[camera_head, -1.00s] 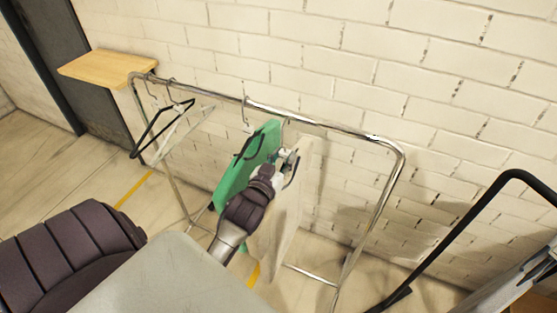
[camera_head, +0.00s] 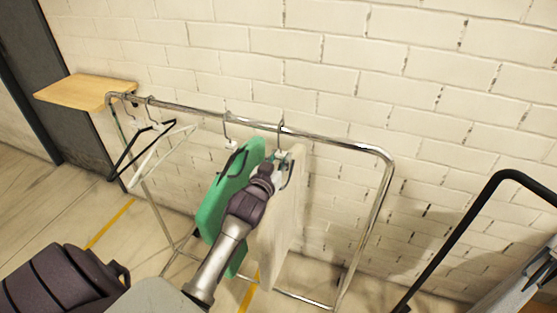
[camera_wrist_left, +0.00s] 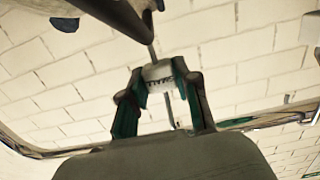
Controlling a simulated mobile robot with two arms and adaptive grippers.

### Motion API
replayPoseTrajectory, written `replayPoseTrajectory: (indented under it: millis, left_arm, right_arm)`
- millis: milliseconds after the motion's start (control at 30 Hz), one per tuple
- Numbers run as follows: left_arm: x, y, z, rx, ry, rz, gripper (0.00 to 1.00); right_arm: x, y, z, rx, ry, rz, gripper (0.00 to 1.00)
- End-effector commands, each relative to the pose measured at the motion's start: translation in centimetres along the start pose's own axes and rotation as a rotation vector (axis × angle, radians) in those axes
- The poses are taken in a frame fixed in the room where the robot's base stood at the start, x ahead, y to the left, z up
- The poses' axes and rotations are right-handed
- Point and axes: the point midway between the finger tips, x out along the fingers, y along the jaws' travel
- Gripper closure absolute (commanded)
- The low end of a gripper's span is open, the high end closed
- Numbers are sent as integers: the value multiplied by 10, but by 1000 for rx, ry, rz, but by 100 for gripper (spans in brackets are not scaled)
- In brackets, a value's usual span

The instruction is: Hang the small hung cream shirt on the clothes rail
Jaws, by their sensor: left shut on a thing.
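The cream shirt (camera_head: 279,225) hangs upright on its hanger, to the right of a green garment (camera_head: 228,195) in the head view. My left gripper (camera_head: 283,165) is shut on the hanger's neck, at the top of the shirt. In the left wrist view, the dark green fingers (camera_wrist_left: 162,95) close around a white size marker (camera_wrist_left: 160,74) on the hanger. The hanger's hook (camera_head: 282,124) is at the clothes rail (camera_head: 330,141), its curve showing just above the bar. Whether the hook bears on the bar cannot be told. My right gripper is out of view.
Empty hangers (camera_head: 150,150) hang at the rail's left end. The bar right of the shirt is bare. A white brick wall (camera_head: 430,90) stands close behind. A wooden shelf (camera_head: 85,93) is at left, and a black tubular frame (camera_head: 455,235) is at right.

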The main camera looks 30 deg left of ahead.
Motion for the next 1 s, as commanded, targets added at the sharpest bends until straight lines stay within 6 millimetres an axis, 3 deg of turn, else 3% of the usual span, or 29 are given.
replayPoseTrajectory:
  millis: [367,400,533,867,1000]
  left_arm:
    - [0,0,2,0,4,0,100]
    - [0,0,2,0,4,0,63]
    - [0,0,2,0,3,0,41]
    - [-2,0,4,0,-2,0,40]
    - [-15,0,5,-1,-2,0,40]
  right_arm:
    - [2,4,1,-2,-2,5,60]
    - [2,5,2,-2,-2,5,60]
    - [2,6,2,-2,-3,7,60]
    - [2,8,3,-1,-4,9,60]
    - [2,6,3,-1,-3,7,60]
